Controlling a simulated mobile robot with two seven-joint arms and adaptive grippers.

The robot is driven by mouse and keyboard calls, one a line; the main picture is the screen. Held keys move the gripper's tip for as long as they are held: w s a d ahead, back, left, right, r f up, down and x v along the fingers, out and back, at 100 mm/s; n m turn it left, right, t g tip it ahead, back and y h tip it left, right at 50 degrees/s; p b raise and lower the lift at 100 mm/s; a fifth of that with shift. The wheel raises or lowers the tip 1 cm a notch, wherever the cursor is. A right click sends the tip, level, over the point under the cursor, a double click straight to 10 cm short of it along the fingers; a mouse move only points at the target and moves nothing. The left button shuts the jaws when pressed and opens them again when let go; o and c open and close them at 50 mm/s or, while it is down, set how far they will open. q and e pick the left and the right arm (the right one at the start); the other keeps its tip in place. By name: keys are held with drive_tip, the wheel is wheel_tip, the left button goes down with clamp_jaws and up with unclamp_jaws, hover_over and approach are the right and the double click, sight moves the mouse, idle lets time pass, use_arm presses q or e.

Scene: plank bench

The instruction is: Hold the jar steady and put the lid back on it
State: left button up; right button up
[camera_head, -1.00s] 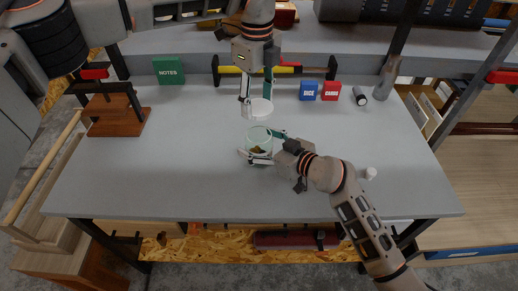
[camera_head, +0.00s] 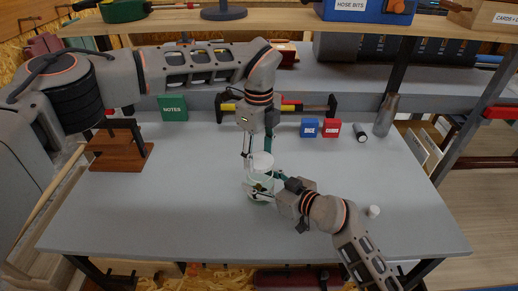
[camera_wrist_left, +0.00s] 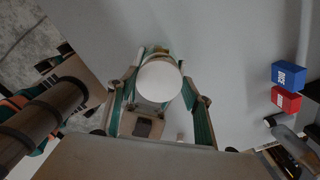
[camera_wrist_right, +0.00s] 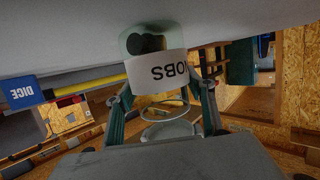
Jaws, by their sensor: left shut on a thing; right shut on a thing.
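The jar (camera_head: 260,187) is clear greenish glass and stands upright on the bench. My right gripper (camera_head: 263,191) is shut around it from the right. The right wrist view shows the jar's white lettered label (camera_wrist_right: 160,73) and dark contents near its base. The round white lid (camera_head: 262,161) is in my left gripper (camera_head: 260,157), which is shut on it just above the jar's mouth. In the left wrist view the lid (camera_wrist_left: 159,80) lies flat between the green fingers and hides most of the jar. I cannot tell whether lid and jar touch.
A green NOTES box (camera_head: 173,107) and a brown wooden stand (camera_head: 120,148) are at the left.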

idle(0.5)
use_arm(q)
drive_tip(key=shift+f, duration=0.85)
drive_tip(key=shift+f, duration=0.55)
